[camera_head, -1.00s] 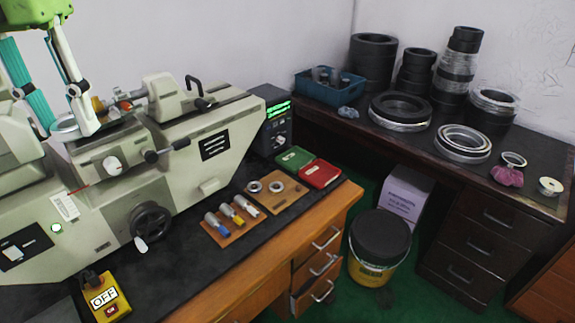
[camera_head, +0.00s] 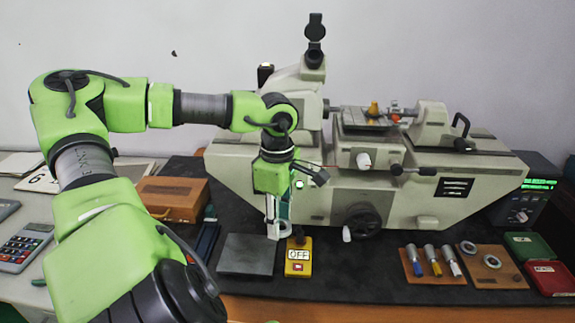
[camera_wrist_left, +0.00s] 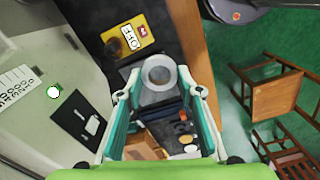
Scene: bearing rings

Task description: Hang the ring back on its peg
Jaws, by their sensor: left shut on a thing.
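My left gripper (camera_head: 277,232) points down in front of the machine, above the area between a grey plate and the yellow OFF box. In the left wrist view the gripper (camera_wrist_left: 160,78) is shut on a grey metal ring (camera_wrist_left: 160,58), whose round opening shows between the fingertips. I cannot make out a bare peg. My right gripper is not in view.
The grey machine (camera_head: 420,200) fills the back of the dark worktop. The OFF box (camera_head: 298,262) and the grey plate (camera_head: 247,254) lie close to my left gripper.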

